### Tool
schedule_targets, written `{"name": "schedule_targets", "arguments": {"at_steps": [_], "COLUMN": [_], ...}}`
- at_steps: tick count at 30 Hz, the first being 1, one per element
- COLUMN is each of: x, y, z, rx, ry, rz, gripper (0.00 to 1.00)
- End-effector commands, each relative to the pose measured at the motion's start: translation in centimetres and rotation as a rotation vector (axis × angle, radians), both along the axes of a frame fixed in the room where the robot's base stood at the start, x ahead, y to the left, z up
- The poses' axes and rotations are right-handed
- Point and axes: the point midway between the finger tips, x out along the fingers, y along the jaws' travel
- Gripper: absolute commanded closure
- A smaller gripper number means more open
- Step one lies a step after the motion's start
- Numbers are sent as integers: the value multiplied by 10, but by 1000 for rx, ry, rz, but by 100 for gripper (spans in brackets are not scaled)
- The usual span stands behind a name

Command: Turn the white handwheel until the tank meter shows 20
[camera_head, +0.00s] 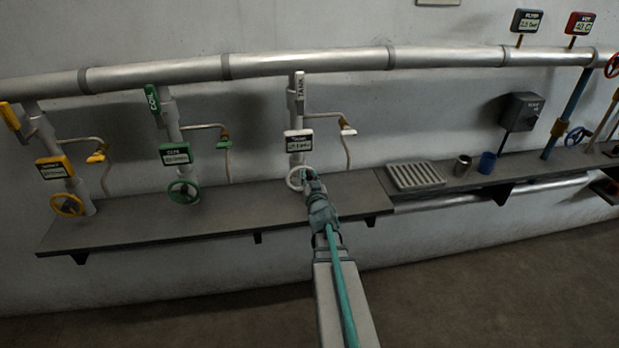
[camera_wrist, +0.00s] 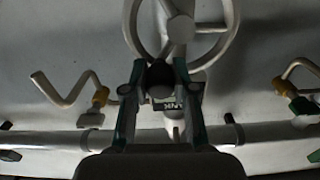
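The white handwheel (camera_head: 294,178) is on the tank riser just above the shelf. It also shows at the top of the wrist view (camera_wrist: 231,20), with its hub and spokes. My gripper (camera_head: 308,174) is at the wheel's right side in the head view. In the wrist view my gripper (camera_wrist: 160,72) has its two fingers apart, one on each side of a dark rounded knob near the rim; contact cannot be told. The white tank meter (camera_head: 298,141) is above the wheel, its number too small to read. Part of a label or meter shows behind the fingers.
A green handwheel (camera_head: 183,191) and a yellow handwheel (camera_head: 67,204) stand to the left with their meters. A grey slatted rack (camera_head: 416,176), a metal cup (camera_head: 462,165) and a blue cup (camera_head: 487,162) are on the shelf to the right. The shelf (camera_head: 240,212) left of my arm is clear.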

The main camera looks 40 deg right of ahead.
Motion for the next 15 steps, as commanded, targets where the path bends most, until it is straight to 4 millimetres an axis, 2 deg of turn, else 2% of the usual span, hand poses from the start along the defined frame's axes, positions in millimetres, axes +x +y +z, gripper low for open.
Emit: {"name": "schedule_targets", "arguments": {"at_steps": [1, 3, 15], "x": [0, 0, 1], "y": [0, 0, 3], "z": [0, 0, 0], "rx": [0, 0, -85], "ry": [0, 0, 45], "rz": [0, 0, 0], "gripper": [91, 100, 100]}}
